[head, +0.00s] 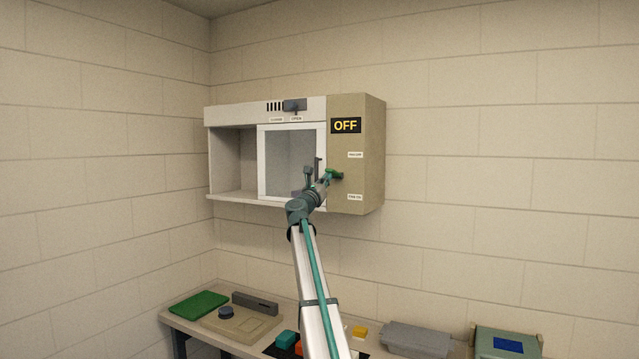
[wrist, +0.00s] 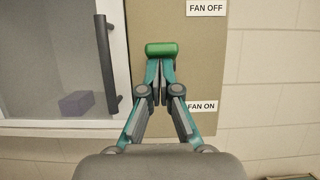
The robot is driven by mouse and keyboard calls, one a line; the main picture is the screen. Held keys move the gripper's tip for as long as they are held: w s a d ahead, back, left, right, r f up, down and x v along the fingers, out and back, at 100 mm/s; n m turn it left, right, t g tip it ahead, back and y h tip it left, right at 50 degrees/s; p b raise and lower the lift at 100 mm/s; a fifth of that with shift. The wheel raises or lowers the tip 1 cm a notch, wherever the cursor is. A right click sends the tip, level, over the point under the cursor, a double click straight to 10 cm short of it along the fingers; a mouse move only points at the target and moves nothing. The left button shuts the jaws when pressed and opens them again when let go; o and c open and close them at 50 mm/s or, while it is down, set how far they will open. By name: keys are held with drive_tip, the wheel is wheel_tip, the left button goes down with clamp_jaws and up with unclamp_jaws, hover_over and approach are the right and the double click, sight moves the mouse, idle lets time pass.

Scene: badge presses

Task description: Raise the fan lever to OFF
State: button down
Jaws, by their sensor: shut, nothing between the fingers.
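The fan lever has a green grip (head: 334,174) on the beige side panel (head: 360,115) of the wall cabinet. In the wrist view the grip (wrist: 161,49) lies level, at a height between the FAN OFF label (wrist: 206,8) above and the FAN ON label (wrist: 202,106) below. My gripper (head: 325,178) is at the lever; in the wrist view its fingertips (wrist: 160,68) are together just below the grip in the picture. They appear to touch or nearly touch it; I cannot tell which. Nothing is held. A lit sign (head: 346,125) reads OFF.
A white-framed sliding door (head: 262,165) with a dark upright handle (wrist: 107,62) is just left of the lever. A purple block (wrist: 76,103) shows behind its glass. Below, a workbench (head: 190,328) carries a green mat (head: 199,305) and several other objects. The wall right of the cabinet is clear.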

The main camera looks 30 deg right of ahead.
drive_tip(key=s+a+b, duration=0.5)
drive_tip(key=s+a, duration=0.1)
drive_tip(key=a, duration=0.4)
drive_tip(key=shift+f, duration=0.3)
idle(0.5)
